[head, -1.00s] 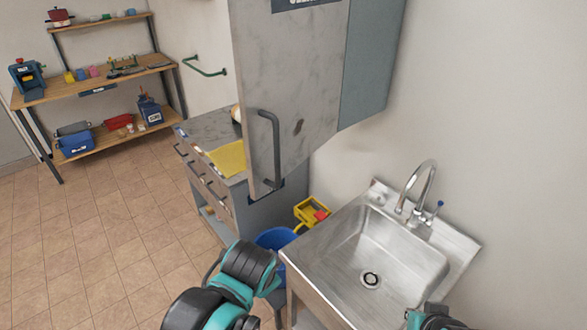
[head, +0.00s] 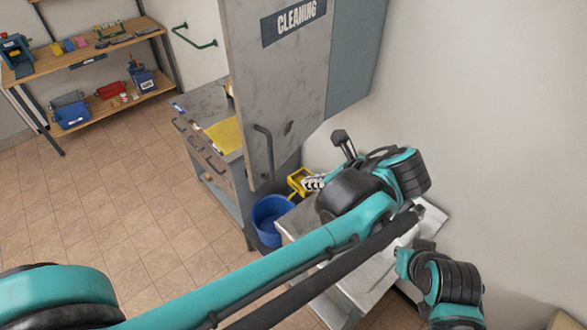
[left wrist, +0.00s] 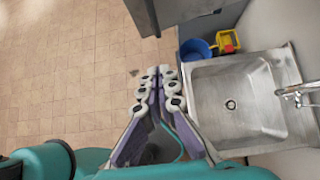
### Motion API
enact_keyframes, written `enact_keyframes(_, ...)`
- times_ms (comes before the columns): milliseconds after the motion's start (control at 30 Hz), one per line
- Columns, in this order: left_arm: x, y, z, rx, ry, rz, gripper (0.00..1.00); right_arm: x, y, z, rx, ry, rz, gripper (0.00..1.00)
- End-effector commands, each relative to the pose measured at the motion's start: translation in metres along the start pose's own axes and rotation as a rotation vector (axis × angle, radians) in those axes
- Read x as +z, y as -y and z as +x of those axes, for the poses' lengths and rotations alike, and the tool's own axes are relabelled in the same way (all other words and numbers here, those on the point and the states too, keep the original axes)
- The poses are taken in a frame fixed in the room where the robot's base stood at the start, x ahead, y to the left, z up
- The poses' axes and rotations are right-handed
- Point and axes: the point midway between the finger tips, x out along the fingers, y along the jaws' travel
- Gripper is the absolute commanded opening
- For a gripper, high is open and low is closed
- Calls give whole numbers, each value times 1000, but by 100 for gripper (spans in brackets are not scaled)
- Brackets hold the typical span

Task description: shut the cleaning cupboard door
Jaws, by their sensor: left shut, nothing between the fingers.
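The cleaning cupboard door (head: 235,85) is a tall grey panel with a dark CLEANING label and a dark bar handle (head: 265,150) low on its left side. A blue-grey cupboard panel (head: 362,60) is to its right. I cannot tell how wide the door stands open. My left gripper (head: 313,183) is shut and empty, to the right of and below the handle, apparently clear of the door. In the left wrist view its fingertips (left wrist: 158,80) are together, with a dark grey panel edge beyond them at the top. My right gripper is not in view.
A steel sink (left wrist: 235,100) stands right of my left gripper in the wrist view. A blue bucket (head: 268,218) and a yellow item (head: 298,182) are beside it. A counter with a yellow cloth (head: 226,135) is left of the door. The tiled floor at left is clear.

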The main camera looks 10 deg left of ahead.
Motion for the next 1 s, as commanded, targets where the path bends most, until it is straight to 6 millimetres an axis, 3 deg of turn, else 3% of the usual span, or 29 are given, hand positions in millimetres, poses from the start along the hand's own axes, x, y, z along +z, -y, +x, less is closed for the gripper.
enact_keyframes(500,4,-2,101,3,-2,-8,0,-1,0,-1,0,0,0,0)
enact_keyframes(700,22,-1,118,1,-3,-7,0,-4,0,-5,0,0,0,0)
enact_keyframes(1000,27,-1,124,0,-3,-5,0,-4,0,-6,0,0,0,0)
